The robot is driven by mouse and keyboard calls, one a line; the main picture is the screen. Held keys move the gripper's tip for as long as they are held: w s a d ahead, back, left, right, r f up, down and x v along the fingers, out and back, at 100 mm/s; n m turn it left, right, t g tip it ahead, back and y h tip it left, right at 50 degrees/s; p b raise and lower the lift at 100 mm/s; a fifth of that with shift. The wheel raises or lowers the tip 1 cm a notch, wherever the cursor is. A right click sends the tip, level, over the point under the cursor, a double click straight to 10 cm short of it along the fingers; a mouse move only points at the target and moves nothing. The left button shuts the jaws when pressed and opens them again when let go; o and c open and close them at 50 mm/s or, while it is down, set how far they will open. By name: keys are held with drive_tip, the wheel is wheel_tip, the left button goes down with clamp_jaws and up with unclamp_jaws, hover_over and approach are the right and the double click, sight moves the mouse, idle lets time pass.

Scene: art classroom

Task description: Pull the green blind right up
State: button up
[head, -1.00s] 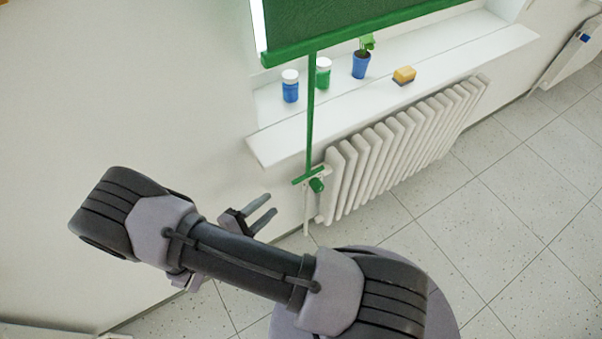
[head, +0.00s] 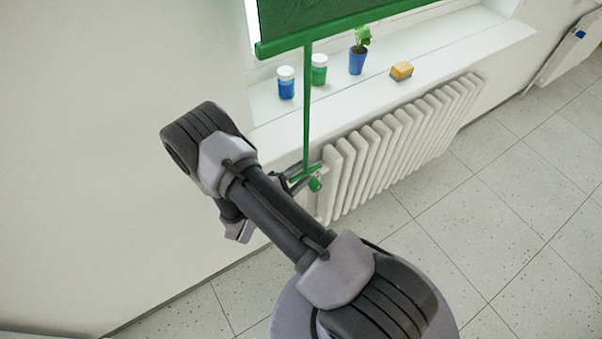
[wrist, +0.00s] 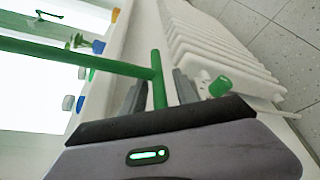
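The green blind (head: 325,17) hangs partly down over the window, its bottom bar (head: 350,27) above the sill. A thin green pull rod (head: 307,110) hangs from the bar past the sill edge and ends in a short green crossbar handle (head: 305,172). My gripper (head: 300,180) is at this handle, partly hidden by my arm. In the wrist view the rod (wrist: 90,60) comes in from the left, and the handle (wrist: 157,75) lies between the two fingers of my gripper (wrist: 159,80). Gaps show on both sides, so it is open around the handle.
A white radiator (head: 400,145) with a green valve knob (head: 315,184) stands close by the handle. The sill (head: 440,60) above holds a blue jar (head: 286,84), a green jar (head: 319,72), a potted plant (head: 358,60) and a sponge (head: 401,71).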

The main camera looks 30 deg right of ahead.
clamp_jaws()
drive_tip(key=shift+s, duration=0.1)
idle(1.2)
